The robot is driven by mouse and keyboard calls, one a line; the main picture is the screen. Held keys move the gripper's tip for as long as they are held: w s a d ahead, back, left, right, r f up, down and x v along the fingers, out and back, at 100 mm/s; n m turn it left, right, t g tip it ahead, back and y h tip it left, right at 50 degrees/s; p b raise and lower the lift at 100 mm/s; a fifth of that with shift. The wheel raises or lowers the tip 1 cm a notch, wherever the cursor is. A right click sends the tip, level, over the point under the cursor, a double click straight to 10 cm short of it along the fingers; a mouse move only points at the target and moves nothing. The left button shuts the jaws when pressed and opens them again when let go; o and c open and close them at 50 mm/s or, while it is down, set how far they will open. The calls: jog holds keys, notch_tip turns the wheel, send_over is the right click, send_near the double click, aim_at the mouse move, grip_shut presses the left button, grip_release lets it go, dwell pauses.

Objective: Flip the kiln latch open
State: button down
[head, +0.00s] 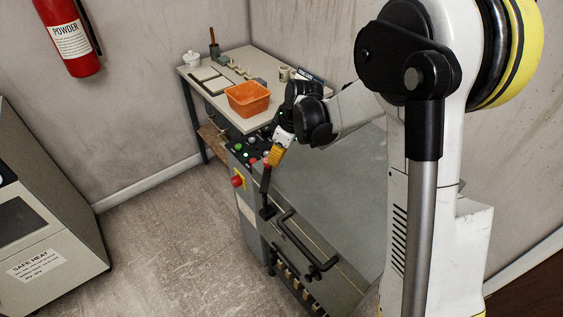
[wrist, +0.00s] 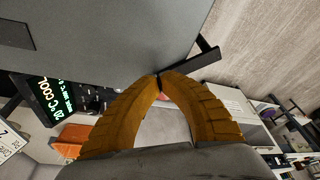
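The kiln latch (head: 266,190) is a dark upright lever at the front edge of the kiln's grey top, beside the control panel. In the wrist view the latch (wrist: 200,57) is a dark bar with a crosspiece at its far end. My gripper (head: 269,163) has orange fingers, which come down onto the upper end of the lever. In the wrist view my gripper (wrist: 160,80) has its fingertips drawn together, with the near end of the bar between them. The exact contact is partly hidden by the fingers.
A black bar handle (head: 308,258) lies right of the latch. A red emergency button (head: 238,181) and panel buttons (head: 250,153) are close on the left. Behind stands a table with an orange bin (head: 248,98). Open floor (head: 165,225) lies to the left.

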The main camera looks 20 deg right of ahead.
aim_at(259, 171)
jog(key=n, duration=0.1)
jog(key=w+a+n, duration=0.1)
jog(key=shift+w+a+n+g, duration=0.1)
jog(key=shift+a+n+g, duration=0.2)
jog(key=a+n, duration=0.1)
jog(key=a+n+g, duration=0.1)
jog(key=n, duration=0.1)
jog(key=shift+w+a+y, duration=0.15)
jog(key=shift+w+y, duration=0.15)
jog(key=shift+y, duration=0.1)
jog(key=shift+a+n+p, duration=0.3)
jog(key=shift+a, duration=0.25)
jog(key=shift+r, duration=0.1)
jog(key=v, duration=1.1)
jog(key=shift+r, duration=0.4)
jog(key=shift+d, duration=0.1)
